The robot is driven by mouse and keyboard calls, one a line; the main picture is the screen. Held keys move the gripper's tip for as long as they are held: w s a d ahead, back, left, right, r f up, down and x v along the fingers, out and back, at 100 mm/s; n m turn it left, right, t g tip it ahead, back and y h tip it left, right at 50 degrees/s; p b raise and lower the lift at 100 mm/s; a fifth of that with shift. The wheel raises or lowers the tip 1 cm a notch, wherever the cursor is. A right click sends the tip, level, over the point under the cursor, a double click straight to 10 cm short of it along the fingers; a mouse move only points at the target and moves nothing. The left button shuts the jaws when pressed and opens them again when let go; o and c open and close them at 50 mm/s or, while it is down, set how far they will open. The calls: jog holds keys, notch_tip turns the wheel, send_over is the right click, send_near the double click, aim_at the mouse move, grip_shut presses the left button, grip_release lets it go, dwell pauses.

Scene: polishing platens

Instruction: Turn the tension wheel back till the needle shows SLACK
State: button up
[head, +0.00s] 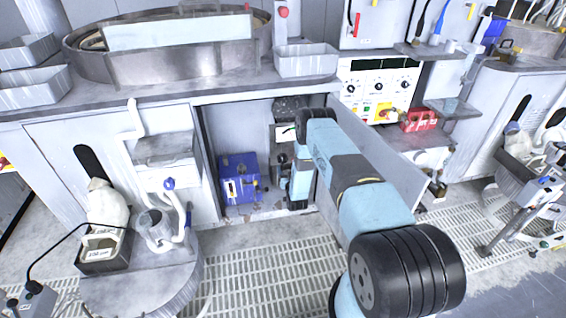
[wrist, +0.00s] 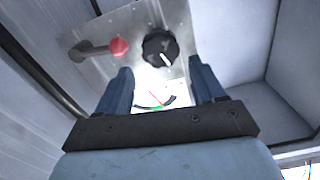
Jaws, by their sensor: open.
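In the wrist view, a black round knob (wrist: 160,48) with a white pointer line sits on a grey metal panel (wrist: 98,25); it looks like the tension wheel. My gripper (wrist: 161,75) is open, its two dark blue fingers apart and empty, with the knob just beyond the fingertips. A white dial (wrist: 154,100) with a coloured arc shows between the fingers, partly hidden by my gripper's body. Its needle and lettering are too small to read. In the head view, my arm reaches into the open cabinet, and my gripper is hard to make out.
A lever with a red ball end (wrist: 119,47) stands left of the knob, close to the left finger. Cabinet walls flank my gripper. In the head view, a blue box (head: 238,178) stands on the cabinet floor and the open door (head: 385,160) is right of my arm.

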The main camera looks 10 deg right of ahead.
aim_at(283, 161)
jog(key=w, duration=0.7)
jog(key=shift+w, duration=0.2)
jog(key=shift+c, duration=0.3)
jog(key=c, duration=0.7)
jog(key=shift+n, duration=0.4)
jog(key=n, duration=0.3)
jog(key=shift+f+n, duration=0.1)
jog(key=shift+n, duration=1.8)
jog(key=o, duration=0.8)
jog(key=shift+c, duration=0.2)
